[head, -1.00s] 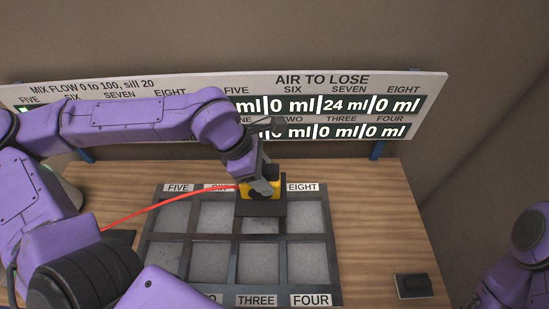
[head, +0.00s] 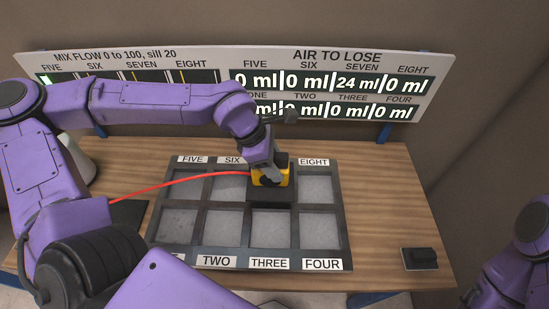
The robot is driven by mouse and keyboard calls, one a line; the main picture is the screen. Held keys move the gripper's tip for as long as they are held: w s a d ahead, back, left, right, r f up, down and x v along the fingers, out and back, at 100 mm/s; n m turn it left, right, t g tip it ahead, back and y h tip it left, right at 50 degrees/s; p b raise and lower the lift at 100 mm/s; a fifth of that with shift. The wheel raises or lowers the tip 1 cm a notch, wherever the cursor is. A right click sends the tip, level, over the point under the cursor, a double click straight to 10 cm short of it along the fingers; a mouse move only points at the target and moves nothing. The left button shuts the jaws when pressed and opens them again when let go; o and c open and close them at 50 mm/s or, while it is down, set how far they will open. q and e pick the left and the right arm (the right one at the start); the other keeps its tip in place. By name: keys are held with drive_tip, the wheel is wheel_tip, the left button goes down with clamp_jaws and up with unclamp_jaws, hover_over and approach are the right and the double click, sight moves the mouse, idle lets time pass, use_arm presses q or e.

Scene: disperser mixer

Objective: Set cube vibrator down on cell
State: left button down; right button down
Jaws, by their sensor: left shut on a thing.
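The cube vibrator (head: 270,178) is a small yellow and black block on a dark flat base, with a red cable running off to the left. My left gripper (head: 268,168) is shut on it from above. It is over the upper-row cell between the SIX and EIGHT labels, and its base covers most of that cell and hides the cell's label. I cannot tell whether the base touches the cell. The cell tray (head: 246,203) is a dark grid of grey-filled cells on the wooden table. My right gripper is out of view; only part of that arm shows at lower right.
A display board (head: 238,80) stands behind the table; under AIR TO LOSE, SEVEN reads 24 ml and the other readable values are 0 ml. The wood right of the tray is mostly clear.

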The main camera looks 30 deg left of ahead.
use_arm(q)
drive_tip(key=shift+w+f, duration=0.3)
drive_tip(key=shift+w, duration=0.35)
drive_tip(key=shift+s+r, duration=0.15)
drive_tip(key=shift+s, duration=0.2)
drive_tip(key=shift+w+p, duration=0.2)
drive_tip(key=shift+p, duration=0.2)
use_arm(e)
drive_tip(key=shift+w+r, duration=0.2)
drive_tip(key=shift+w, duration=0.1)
use_arm(q)
drive_tip(key=shift+s, duration=0.1)
drive_tip(key=shift+p, duration=0.35)
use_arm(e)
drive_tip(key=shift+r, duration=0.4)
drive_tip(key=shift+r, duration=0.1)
use_arm(q)
drive_tip(key=shift+p, duration=0.4)
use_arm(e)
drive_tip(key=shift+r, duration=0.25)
